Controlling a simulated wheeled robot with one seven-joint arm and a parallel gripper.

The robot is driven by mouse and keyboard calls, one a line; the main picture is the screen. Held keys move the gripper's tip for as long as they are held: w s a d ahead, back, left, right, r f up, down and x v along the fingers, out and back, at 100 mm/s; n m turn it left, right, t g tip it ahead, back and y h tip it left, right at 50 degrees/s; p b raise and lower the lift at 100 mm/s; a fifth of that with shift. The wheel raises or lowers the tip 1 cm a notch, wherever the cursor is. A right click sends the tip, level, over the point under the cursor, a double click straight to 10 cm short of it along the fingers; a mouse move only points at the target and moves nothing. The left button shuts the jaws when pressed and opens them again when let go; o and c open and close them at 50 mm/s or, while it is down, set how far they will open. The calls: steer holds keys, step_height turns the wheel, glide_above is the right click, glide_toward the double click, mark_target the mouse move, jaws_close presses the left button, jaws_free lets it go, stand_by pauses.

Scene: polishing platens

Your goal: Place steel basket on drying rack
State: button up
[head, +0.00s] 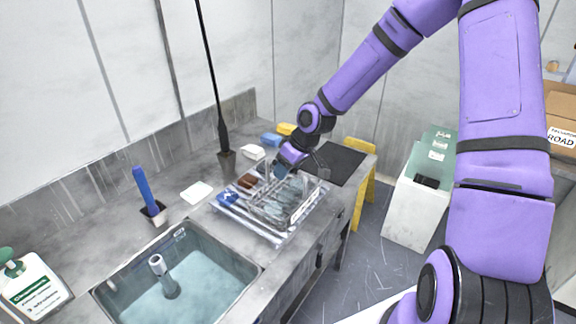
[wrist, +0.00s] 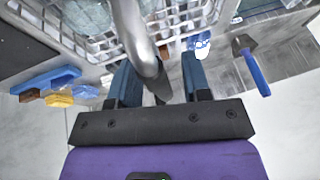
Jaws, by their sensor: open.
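The steel basket (head: 283,207) is a wire basket with glassy, pale blue contents, right of the sink. It appears to sit on a flat metal rack or tray (head: 277,238); I cannot tell for sure whether this is the drying rack. My gripper (head: 282,171) is at the basket's far side, pointing down. In the wrist view my gripper (wrist: 157,66) is open, with the thick curved steel handle (wrist: 135,32) of the basket passing between its blue fingers. Whether a finger touches the handle cannot be told. The basket's wire wall (wrist: 175,22) shows beyond it.
A water-filled sink (head: 180,282) lies left of the basket. A blue-handled brush (head: 146,190) stands in a dark holder, and a green-capped bottle (head: 33,288) is front left. A dark mat (head: 333,163) covers the counter's right end. A white bin (head: 416,205) stands on the floor.

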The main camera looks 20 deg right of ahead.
steer(key=v, duration=1.2)
steer(key=s+r+m+t+h, duration=0.1)
steer(key=s+r+m, duration=0.1)
steer(key=s+r, duration=0.4)
steer(key=s+d+r+m+h, duration=0.1)
steer(key=s+r, duration=0.5)
steer(key=s, duration=0.6)
steer(key=s+r+m+t+h, duration=0.1)
steer(key=s+r+m+h, duration=0.1)
steer(key=s+r, duration=0.4)
steer(key=shift+s+d+m+t, duration=0.35)
steer(key=shift+s+m, duration=0.35)
steer(key=shift+s, duration=1.3)
